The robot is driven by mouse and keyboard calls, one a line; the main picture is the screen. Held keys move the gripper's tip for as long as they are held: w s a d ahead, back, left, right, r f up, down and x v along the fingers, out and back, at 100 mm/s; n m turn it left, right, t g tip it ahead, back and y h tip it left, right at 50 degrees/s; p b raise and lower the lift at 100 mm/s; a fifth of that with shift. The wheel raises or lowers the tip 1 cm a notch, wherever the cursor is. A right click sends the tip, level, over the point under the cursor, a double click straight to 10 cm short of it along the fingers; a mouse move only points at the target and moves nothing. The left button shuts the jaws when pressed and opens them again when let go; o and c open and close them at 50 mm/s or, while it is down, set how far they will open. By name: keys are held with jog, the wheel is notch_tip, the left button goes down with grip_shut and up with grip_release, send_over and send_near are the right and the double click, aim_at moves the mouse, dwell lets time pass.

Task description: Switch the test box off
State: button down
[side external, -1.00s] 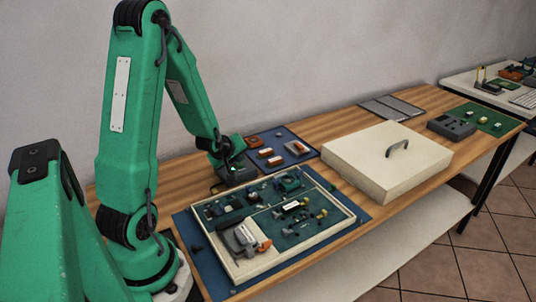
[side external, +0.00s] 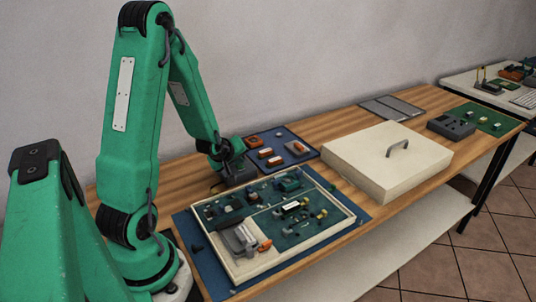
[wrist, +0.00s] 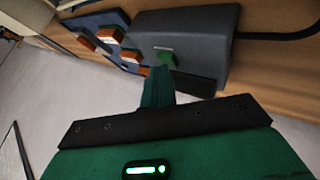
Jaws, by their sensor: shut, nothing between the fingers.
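The test box (wrist: 190,35) is a dark grey box with a cable, large at the top of the wrist view. A small green switch (wrist: 168,58) is on the side facing me, with a pale mark above it. In the side view the box (side external: 239,173) stands on the wooden table behind the tray. My gripper (wrist: 160,72) is shut and empty, its green fingertips just in front of the switch. I cannot tell whether they touch it. In the side view my gripper (side external: 222,160) is right at the box and partly hides it.
A cream tray (side external: 345,222) of circuit boards and loose parts lies in front. A cream lidded case (side external: 350,160) stands to the right. Bare wood shows between the mat and the back edge.

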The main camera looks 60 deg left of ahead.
aim_at(238, 167)
jog(key=shift+r, duration=0.6)
dwell(0.4)
jog(key=shift+r, duration=2.9)
jog(key=shift+d, duration=0.1)
